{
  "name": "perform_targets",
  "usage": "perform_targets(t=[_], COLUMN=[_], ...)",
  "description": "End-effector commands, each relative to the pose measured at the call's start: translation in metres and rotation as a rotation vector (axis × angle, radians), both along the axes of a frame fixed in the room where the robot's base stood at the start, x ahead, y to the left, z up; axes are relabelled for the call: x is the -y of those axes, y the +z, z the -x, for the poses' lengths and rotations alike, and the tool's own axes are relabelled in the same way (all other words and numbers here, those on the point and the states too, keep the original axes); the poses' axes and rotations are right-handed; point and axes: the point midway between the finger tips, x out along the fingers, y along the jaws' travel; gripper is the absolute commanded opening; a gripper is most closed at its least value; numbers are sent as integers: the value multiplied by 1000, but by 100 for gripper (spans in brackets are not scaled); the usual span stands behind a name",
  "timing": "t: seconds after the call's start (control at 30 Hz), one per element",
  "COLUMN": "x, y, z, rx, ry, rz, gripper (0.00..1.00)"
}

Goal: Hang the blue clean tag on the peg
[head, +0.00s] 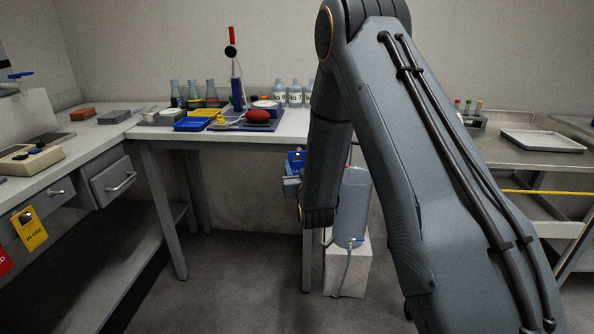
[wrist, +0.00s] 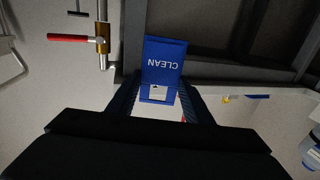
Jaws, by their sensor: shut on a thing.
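The blue tag (wrist: 163,62) shows in the wrist view with the word CLEAN upside down on it. My gripper (wrist: 160,95) is shut on its near end, with one dark finger on each side. A pale window or hole shows in the tag close to the fingers. In the head view my own arm hides most of the gripper; a small blue patch (head: 296,160) beside the arm may be part of the held tag. I cannot make out for certain a free peg in either view.
A yellow IN USE tag (head: 29,228) hangs at the left bench front, with a red tag (head: 4,262) beside it. A brass valve with a red handle (wrist: 70,38) is left of the gripper. A grey cylinder (head: 352,205) stands on a white block (head: 350,270).

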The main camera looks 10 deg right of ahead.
Motion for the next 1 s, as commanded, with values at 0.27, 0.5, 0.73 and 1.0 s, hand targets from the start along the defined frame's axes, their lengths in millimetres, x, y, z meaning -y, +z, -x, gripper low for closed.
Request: perform_targets(t=[0.27, 0.5, 0.73, 1.0], x=[4, 8, 12, 13], y=[-2, -3, -8, -11], z=[-15, -27, -36, -40], rx=[1, 1, 1, 1], ry=[0, 1, 0, 0], rz=[0, 0, 0, 0], gripper=[25, 25, 25, 25])
